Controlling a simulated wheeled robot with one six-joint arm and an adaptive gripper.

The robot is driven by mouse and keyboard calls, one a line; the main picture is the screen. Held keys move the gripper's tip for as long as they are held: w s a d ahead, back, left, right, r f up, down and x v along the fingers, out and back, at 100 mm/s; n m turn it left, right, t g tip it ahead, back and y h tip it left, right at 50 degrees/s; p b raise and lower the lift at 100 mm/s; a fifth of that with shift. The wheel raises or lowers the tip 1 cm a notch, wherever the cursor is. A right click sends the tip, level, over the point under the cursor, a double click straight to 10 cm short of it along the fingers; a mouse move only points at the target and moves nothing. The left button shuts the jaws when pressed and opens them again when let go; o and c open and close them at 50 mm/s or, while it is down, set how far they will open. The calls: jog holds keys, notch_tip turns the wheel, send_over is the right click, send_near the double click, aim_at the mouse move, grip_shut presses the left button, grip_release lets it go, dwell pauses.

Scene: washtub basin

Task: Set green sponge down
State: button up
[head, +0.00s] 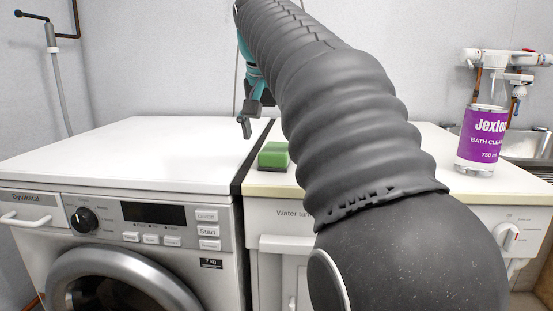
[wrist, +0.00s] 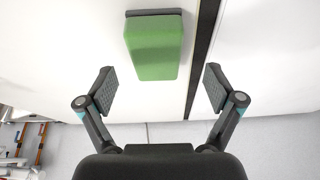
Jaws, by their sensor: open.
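The green sponge (head: 273,155) has a dark scouring layer and rests on the cream-edged top of the right-hand machine (head: 262,191), close to the gap beside the washing machine. In the wrist view the sponge (wrist: 153,48) lies beyond the fingertips, roughly between their lines, with nothing touching it. My gripper (wrist: 160,88) is open and empty, its two padded fingers spread wide. In the head view my gripper (head: 245,125) shows partly, above and behind the sponge. My arm hides part of the right-hand machine's top.
A white washing machine (head: 120,150) with a clear top stands at left, a dark gap (head: 240,180) separating it from the right-hand machine. A Jextor bath cleaner bottle (head: 482,140) stands at right, near a metal sink (head: 535,146) and taps. The wall is behind.

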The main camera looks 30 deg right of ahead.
aim_at(276, 147)
jog(key=x, duration=0.2)
jog(key=b+x, duration=0.1)
jog(key=x, duration=0.2)
jog(key=shift+d+r, duration=0.15)
jog(key=shift+d, duration=0.2)
jog(key=shift+f, duration=0.25)
dwell(0.3)
jog(key=c, duration=1.1)
jog(key=shift+r, duration=0.1)
